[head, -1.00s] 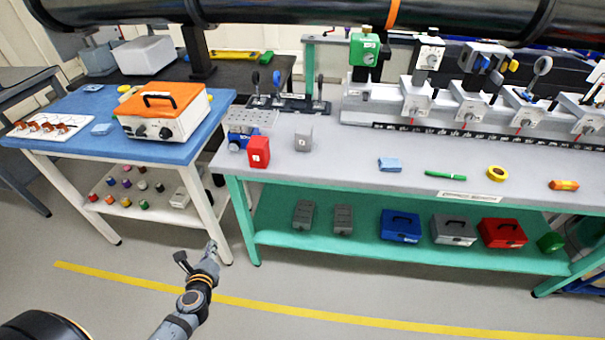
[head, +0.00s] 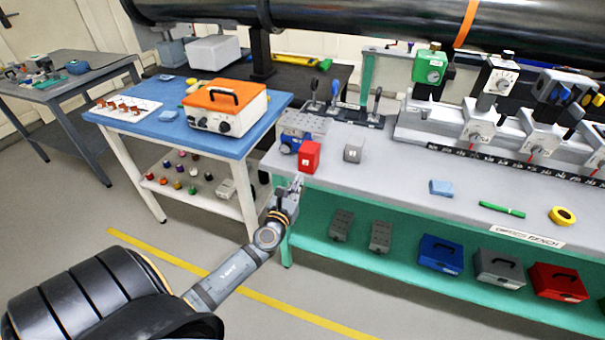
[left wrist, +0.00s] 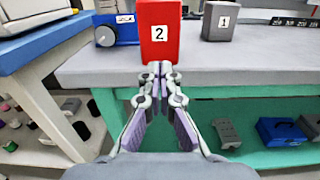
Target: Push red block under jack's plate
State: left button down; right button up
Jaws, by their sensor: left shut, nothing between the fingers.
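The red block (head: 309,157) stands upright near the front left corner of the grey bench top. In the left wrist view the red block (left wrist: 159,32) carries a label "2". The jack (head: 304,128) is behind it, with a perforated grey plate and a blue body; it also shows in the left wrist view (left wrist: 118,32), behind and left of the block. My left gripper (head: 297,181) is shut and empty, just in front of the block at the bench's front edge. In the left wrist view its fingertips (left wrist: 160,70) overlap the block's lower front; I cannot tell if they touch. My right gripper is out of view.
A grey block (head: 353,150) labelled "1" stands right of the red one. The blue table (head: 170,140) with an orange-topped box (head: 224,105) is at the left. Toggle clamps (head: 335,95) stand behind the jack.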

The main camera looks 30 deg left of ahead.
aim_at(305, 169)
pick_arm(q)
jog(key=x, duration=0.4)
jog(key=shift+w, duration=0.15)
